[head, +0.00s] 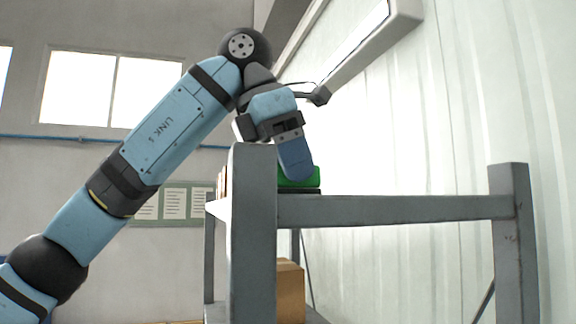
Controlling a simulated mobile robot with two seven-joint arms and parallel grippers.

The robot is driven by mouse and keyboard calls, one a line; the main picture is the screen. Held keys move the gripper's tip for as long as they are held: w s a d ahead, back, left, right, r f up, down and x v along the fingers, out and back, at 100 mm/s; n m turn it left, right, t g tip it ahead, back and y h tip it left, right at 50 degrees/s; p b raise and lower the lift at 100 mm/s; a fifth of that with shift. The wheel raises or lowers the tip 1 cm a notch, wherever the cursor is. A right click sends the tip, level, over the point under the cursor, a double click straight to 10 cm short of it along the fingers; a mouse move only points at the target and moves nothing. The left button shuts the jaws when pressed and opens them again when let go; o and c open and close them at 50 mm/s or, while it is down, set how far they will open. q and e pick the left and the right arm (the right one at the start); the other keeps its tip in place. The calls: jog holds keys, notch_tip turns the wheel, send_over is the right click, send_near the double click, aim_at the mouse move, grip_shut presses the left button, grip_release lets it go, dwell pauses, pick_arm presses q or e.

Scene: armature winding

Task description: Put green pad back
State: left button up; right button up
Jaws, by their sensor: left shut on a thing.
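The green pad (312,178) shows as a bright green strip with a dark edge under it, at the level of the grey rack's (392,208) top rail. My left gripper (296,170) reaches over the rack's near post from the left, its blue fingers pointing down. It is shut on the green pad. The fingers and the post hide much of the pad, and I cannot tell whether the pad rests on the shelf. My right gripper is not in view.
A grey post (253,235) stands close in front of the gripper, another post (513,240) at the right. A cardboard box (290,290) sits on the lower level. A pale corrugated wall is behind. A board with papers (174,204) hangs at the back left.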

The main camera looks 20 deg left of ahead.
pick_arm(q)
jog(key=o, duration=0.9)
jog(key=shift+w+f, duration=0.1)
jog(key=v, duration=1.2)
jog(key=shift+d, duration=0.1)
